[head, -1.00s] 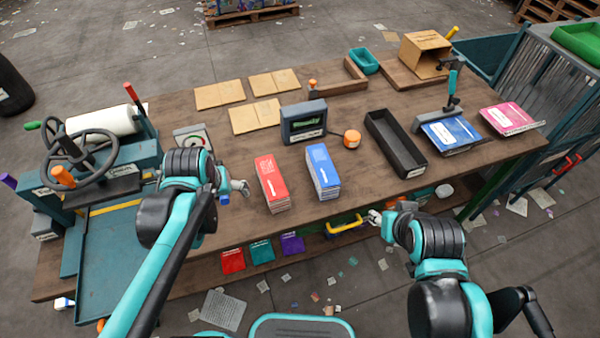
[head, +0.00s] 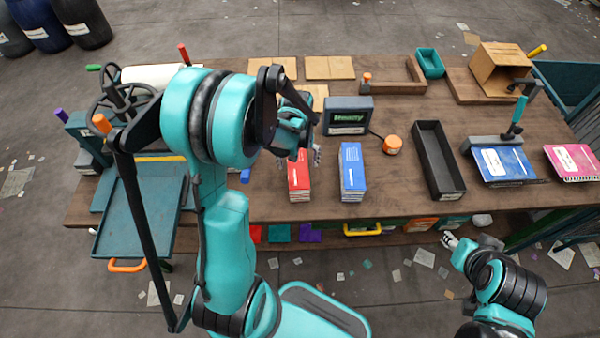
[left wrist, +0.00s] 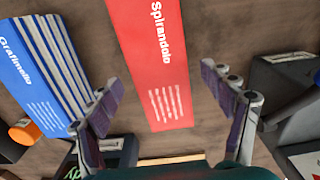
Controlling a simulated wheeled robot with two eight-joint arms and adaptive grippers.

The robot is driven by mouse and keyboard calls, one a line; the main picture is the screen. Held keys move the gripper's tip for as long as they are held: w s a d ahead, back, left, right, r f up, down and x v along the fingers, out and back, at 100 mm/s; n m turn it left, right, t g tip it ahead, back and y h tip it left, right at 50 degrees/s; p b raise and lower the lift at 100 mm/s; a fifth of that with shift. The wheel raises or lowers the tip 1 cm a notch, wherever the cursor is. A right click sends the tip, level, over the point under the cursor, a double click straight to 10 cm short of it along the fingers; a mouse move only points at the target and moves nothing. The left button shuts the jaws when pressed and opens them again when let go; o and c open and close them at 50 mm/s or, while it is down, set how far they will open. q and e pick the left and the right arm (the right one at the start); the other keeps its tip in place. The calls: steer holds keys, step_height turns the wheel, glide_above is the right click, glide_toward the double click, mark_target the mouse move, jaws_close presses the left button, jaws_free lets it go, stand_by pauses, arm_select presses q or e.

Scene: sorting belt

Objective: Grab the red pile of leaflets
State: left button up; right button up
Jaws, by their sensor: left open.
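The red pile of leaflets (head: 299,178) stands on the wooden table, left of the blue pile (head: 352,170). My left gripper (head: 304,152) is over the far end of the red pile in the head view, and my arm hides part of that end. In the left wrist view the red pile (left wrist: 150,65) lies between and beyond the two open fingers (left wrist: 168,100), with bare table on both sides of it. The blue pile (left wrist: 40,70) is at the left there. My right gripper (head: 449,240) is off the table's front edge, too small to read its jaws.
A display box (head: 347,115) and an orange button (head: 392,144) stand behind the piles. Cardboard sheets (head: 330,68) lie at the back. A wheeled press stands at the left.

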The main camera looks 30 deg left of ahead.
mark_target(298, 170)
arm_select(q)
step_height(298, 170, down, 4)
steer(key=shift+r+b, duration=0.1)
steer(key=shift+b, duration=0.45)
steer(key=shift+s, duration=0.1)
steer(key=c, duration=1.7)
steer(key=shift+r, duration=0.1)
steer(key=shift+c, duration=0.2)
steer(key=shift+r, duration=0.1)
